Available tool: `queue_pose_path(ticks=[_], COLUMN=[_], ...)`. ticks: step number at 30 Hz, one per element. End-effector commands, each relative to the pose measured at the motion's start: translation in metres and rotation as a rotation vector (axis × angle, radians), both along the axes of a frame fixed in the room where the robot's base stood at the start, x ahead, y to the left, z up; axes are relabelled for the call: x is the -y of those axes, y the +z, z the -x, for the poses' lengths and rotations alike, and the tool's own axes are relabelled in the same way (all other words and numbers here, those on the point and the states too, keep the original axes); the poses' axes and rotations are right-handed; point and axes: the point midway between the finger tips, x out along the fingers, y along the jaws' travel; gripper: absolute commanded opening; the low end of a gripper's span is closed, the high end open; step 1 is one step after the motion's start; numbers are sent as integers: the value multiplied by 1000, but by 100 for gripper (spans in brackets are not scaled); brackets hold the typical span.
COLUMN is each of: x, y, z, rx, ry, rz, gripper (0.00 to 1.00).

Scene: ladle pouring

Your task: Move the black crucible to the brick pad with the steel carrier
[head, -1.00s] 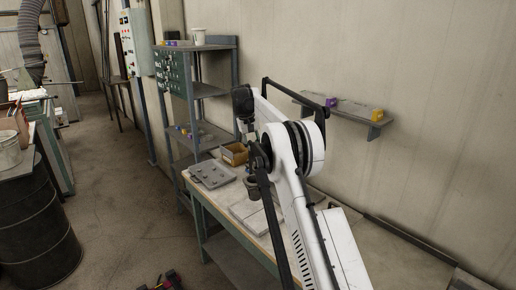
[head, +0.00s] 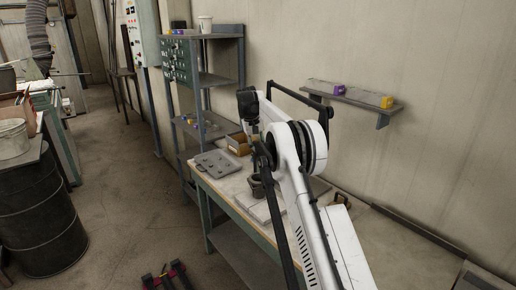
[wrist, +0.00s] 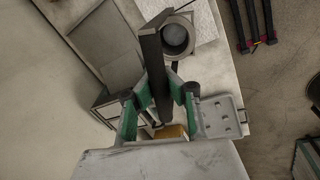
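In the wrist view my gripper (wrist: 161,88) has its green fingers closed in on a dark straight bar, which looks like the handle of the steel carrier (wrist: 152,55). The black crucible (wrist: 178,38) is a round, open-topped pot just past the bar, with a grey interior. A dark ring lies around it; whether this is the carrier's ring I cannot tell. The crucible is over the edge of a pale speckled slab (wrist: 207,18), perhaps the brick pad; contact is unclear. In the head view the crucible (head: 258,188) shows dark beside my arm, which hides most of the gripper.
A grey tray with knobs (head: 217,164) and a yellow-brown box (head: 239,148) are at the bench's far end. A flat grey slab (wrist: 105,48) lies left in the wrist view. A shelf rack (head: 240,60) stands behind, and a wall shelf (head: 350,97) is at right.

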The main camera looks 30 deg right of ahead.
Motion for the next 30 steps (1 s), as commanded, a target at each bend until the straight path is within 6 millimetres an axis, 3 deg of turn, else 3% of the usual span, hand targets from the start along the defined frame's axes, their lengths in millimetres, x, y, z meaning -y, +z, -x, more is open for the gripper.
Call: queue_pose_path(ticks=[24, 30], x=[0, -16], y=[-64, -61], z=[0, -2], rx=[0, 0], ry=[0, 1], rz=[0, 0], gripper=[0, 0])
